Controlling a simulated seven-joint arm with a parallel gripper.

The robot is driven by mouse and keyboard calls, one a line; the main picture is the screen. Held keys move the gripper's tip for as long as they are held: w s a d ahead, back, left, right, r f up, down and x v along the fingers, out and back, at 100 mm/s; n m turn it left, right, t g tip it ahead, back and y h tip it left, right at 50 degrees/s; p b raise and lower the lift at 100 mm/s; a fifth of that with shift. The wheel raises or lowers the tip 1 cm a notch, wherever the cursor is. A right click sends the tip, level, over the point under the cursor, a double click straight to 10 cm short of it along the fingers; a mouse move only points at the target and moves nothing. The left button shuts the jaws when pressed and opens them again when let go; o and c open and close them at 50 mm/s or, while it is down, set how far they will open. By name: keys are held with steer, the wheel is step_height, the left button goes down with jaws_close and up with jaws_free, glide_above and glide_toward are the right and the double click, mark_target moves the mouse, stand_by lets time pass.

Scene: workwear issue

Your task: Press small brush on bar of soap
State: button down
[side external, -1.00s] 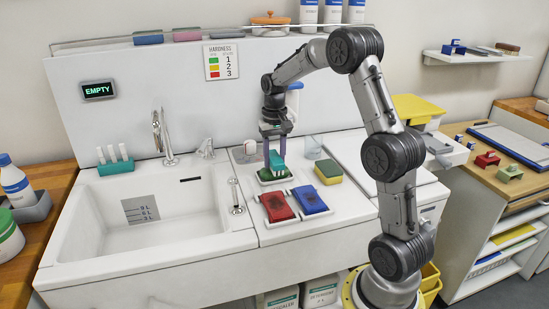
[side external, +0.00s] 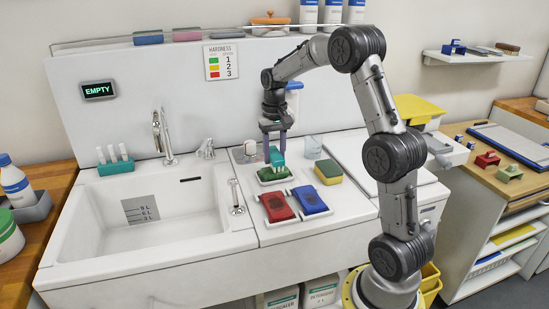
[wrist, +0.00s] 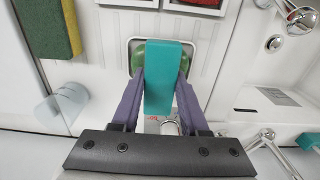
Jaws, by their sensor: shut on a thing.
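My gripper (side external: 278,142) is shut on a teal block-shaped thing, the small brush (side external: 278,158), and points down over the counter right of the sink. In the wrist view the teal brush (wrist: 162,75) sits between the two purple fingers. Directly below it is a green bar of soap (side external: 266,174) in a pale-rimmed dish. In the wrist view, green edges of the soap (wrist: 137,58) show on both sides of the brush. The brush's lower end is at the soap; its bristles are hidden, so I cannot tell whether they touch.
A red pad (side external: 277,206) and a blue pad (side external: 310,199) lie in front of the dish. A yellow-green sponge (side external: 328,172) is to the right, with a clear cup (side external: 313,147) behind it. The empty sink (side external: 170,208) is to the left, with a faucet (side external: 162,135).

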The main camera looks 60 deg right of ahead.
mark_target(274, 153)
steer(key=shift+r, duration=2.8)
steer(key=w+a+f+n, duration=0.4)
steer(key=w+a+n, duration=0.5)
steer(key=w+a, duration=0.6)
steer(key=shift+w+a, duration=0.35)
steer(key=shift+a, duration=0.2)
